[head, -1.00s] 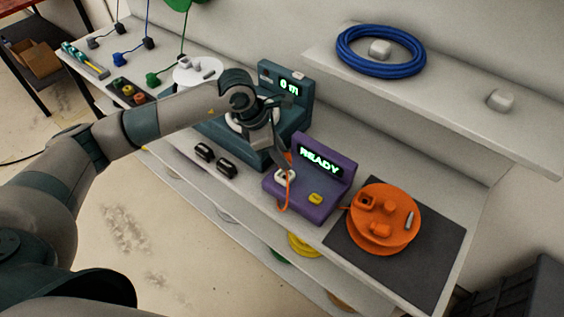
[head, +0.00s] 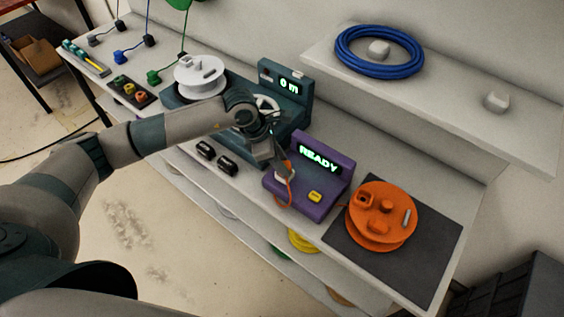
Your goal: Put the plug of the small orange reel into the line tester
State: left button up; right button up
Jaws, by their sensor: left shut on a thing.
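The purple line tester (head: 318,200) stands on the bench with a screen reading "READY" and a yellow button on its deck. The small orange reel (head: 382,214) lies flat on a dark mat (head: 429,255) to its right. My left gripper (head: 283,167) is over the left part of the tester, fingers pointing down, shut on the orange cable's plug. The plug is mostly hidden by the fingers, at a pale socket area (head: 285,177); I cannot tell how deep it sits. The orange cable (head: 289,194) loops down from there over the tester's front. My right gripper is out of view.
A teal measuring machine (head: 290,92) reading "0 m" and a white reel (head: 200,72) are behind my left arm. A blue cable coil (head: 380,50) rests on the raised shelf (head: 445,105).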

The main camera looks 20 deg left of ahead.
pick_arm(q)
jog(key=shift+f, duration=0.15)
jog(key=o, duration=1.1)
jog(key=shift+c, duration=0.2)
jog(key=shift+r, duration=0.3)
jog(key=shift+a+r, duration=0.15)
jog(key=shift+r, duration=0.05)
jog(key=b+v, duration=0.3)
jog(key=v, duration=0.8)
jog(key=shift+r, duration=0.25)
